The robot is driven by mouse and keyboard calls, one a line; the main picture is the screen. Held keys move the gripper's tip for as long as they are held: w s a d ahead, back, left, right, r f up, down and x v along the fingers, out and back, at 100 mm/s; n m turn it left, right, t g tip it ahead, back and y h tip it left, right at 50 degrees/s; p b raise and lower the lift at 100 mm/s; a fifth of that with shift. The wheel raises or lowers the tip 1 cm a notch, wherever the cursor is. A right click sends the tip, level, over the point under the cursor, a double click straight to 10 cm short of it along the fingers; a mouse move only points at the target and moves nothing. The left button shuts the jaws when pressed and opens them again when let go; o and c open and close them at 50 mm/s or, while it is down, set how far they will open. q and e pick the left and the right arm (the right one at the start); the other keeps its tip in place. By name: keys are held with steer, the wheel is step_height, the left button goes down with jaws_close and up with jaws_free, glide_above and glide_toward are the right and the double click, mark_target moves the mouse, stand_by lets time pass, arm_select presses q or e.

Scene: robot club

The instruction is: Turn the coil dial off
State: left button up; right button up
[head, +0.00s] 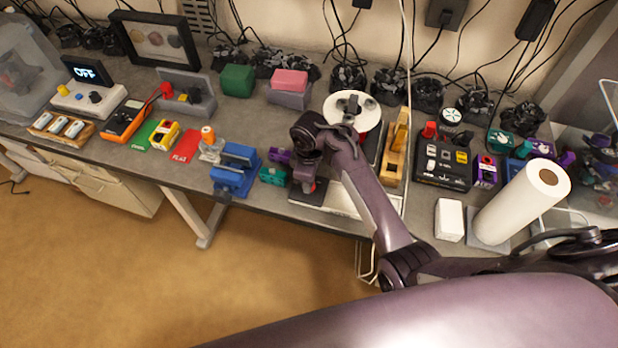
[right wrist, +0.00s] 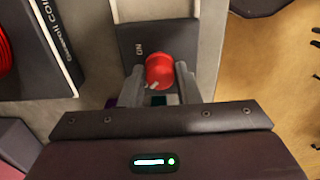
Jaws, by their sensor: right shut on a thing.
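The coil dial is a red round knob (right wrist: 160,70) on a dark panel (right wrist: 140,28) in the right wrist view. A small pale mark shows at its lower left edge, and sideways "ON" lettering is printed on the panel beside it. My right gripper (right wrist: 159,78) has one finger on each side of the knob and is shut on it. My left gripper is not in view.
A white-topped reel (head: 352,108) stands behind my right arm. A wooden block (head: 396,150) and a dark control box (head: 443,163) are to its right. Blue vise-like blocks (head: 235,170) are to its left. A paper roll (head: 522,205) stands at the right.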

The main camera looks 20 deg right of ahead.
stand_by(0.3)
steer(key=o, duration=1)
steer(key=shift+c, duration=0.2)
steer(key=shift+m, duration=0.3)
